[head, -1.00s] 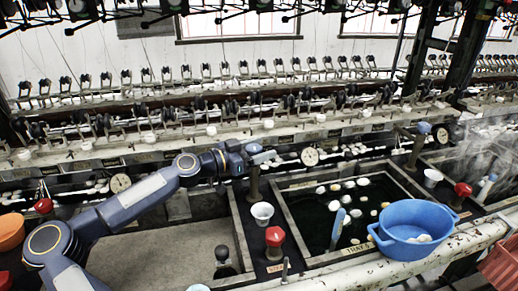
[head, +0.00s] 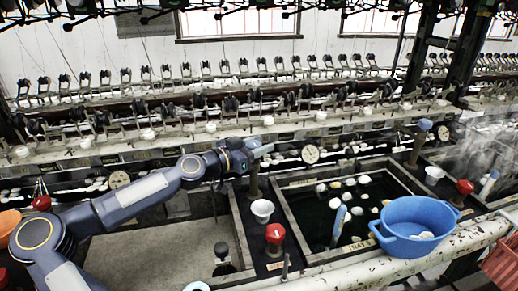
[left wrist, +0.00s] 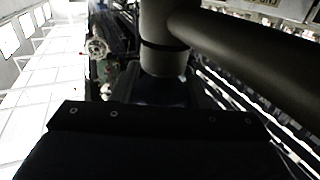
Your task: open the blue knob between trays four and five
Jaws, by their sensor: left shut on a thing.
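A pale blue knob (head: 263,150) sits on top of a brown upright post (head: 253,182), at the left edge of the dark water tray (head: 296,222). My left gripper (head: 245,150) is at the knob and shut on it; its fingers are mostly hidden. In the left wrist view a dark round post (left wrist: 163,45) with a thick side bar stands close in front of the black gripper body. A second blue knob (head: 425,125) stands on a post at the tray's far right side. My right gripper is not in view.
A white cup (head: 262,209) and a red knob (head: 275,233) stand on the divider in front of the post. A blue basin (head: 414,225) sits at the front right. A dial gauge (head: 310,154) is behind the tray. An orange bowl (head: 8,226) is at the far left.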

